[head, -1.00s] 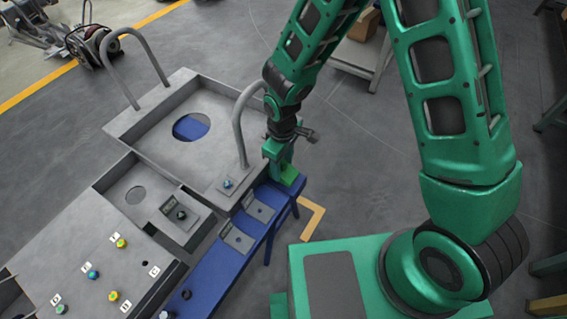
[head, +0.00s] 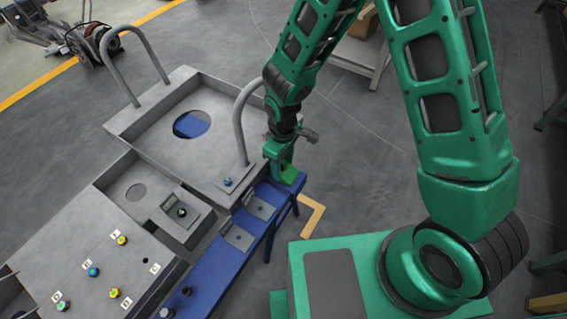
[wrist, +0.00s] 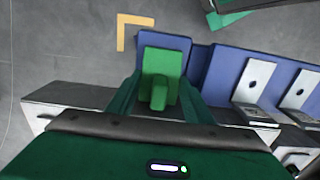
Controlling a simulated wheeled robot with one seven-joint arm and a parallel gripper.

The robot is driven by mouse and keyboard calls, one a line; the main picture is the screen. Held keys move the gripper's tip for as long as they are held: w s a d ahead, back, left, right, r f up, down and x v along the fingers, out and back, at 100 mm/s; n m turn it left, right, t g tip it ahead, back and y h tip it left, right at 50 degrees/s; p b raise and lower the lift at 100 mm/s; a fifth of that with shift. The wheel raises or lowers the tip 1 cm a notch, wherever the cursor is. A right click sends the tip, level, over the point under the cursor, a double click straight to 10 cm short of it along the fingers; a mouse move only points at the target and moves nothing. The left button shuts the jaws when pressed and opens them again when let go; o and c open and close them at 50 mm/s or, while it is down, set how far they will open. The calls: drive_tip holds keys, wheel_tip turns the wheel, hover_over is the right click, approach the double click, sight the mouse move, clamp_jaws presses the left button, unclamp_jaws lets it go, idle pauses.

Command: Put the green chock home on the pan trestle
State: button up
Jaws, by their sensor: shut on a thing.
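The green chock (wrist: 160,77) is between my gripper's fingers in the wrist view, a block with a raised grip in its middle. In the head view a small part of the chock (head: 290,176) shows beside my gripper (head: 281,170). My gripper (wrist: 160,108) is shut on the chock, over the far end of the blue trestle (head: 225,262). The trestle's blue end (wrist: 165,41) shows just behind the chock in the wrist view. I cannot tell whether the chock touches the trestle top.
Grey plates with dark holes (head: 260,207) lie along the trestle. A grey pan (head: 150,115) with a round opening and tall hoop handles (head: 238,125) stands close to my gripper's left. A panel with coloured knobs (head: 85,265) is at lower left.

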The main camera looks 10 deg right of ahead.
drive_tip(key=o, duration=1.3)
drive_tip(key=shift+c, duration=0.2)
wheel_tip(320, 180, up, 11)
drive_tip(key=shift+f, duration=0.15)
